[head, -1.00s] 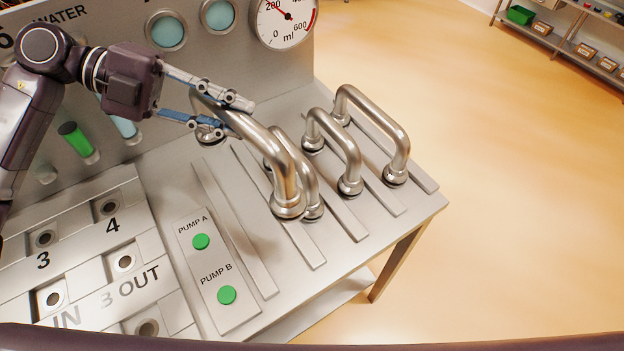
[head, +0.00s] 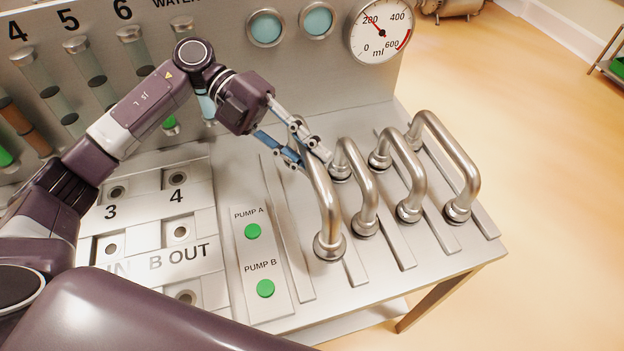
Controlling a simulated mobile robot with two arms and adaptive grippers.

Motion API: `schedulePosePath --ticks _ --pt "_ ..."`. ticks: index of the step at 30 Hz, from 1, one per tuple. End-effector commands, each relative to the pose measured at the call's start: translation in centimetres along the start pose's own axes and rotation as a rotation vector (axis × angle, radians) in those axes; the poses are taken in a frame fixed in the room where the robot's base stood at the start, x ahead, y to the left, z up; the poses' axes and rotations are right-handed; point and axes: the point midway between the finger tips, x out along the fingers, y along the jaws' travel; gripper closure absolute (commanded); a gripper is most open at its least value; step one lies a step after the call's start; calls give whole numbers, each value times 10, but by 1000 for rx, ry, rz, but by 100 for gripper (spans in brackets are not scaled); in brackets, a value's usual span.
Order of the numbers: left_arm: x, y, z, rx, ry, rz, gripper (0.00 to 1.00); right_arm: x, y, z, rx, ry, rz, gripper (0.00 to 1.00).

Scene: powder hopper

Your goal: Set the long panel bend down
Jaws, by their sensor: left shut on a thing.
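The long panel bend (head: 325,205) is a shiny steel tube with a flanged end, at the left of a row of similar bends in the head view. My left gripper (head: 313,157) is shut on its upper, far part, with one finger on each side of the tube. Its near flange is low, over or on the panel's flat strips; I cannot tell whether it touches. Its far end is hidden behind the fingers. My right gripper is not in view.
Two shorter bends (head: 364,195) (head: 411,180) and another long bend (head: 463,175) stand on strips to the right. Green pump buttons (head: 252,231) and numbered ports (head: 181,232) are to the left. A gauge (head: 381,30) is on the back panel. A bare strip (head: 287,230) lies left of the held bend.

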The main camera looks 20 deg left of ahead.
Motion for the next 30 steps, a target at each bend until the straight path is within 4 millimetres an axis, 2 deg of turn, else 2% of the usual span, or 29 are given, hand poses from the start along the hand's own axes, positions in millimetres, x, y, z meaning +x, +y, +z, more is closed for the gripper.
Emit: schedulePosePath --ticks 4,11,18,27,28,30 --pt "10 20 10 0 3 -5 100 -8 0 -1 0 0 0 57" --pt "18 36 18 2 2 -5 100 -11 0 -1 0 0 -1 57" --pt "30 62 30 2 1 -5 100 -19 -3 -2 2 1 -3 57" --pt "33 69 33 4 0 -4 100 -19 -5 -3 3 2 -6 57" --pt "34 71 34 0 0 0 75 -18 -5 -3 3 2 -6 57" --pt "34 71 34 0 0 0 67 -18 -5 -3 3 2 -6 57"
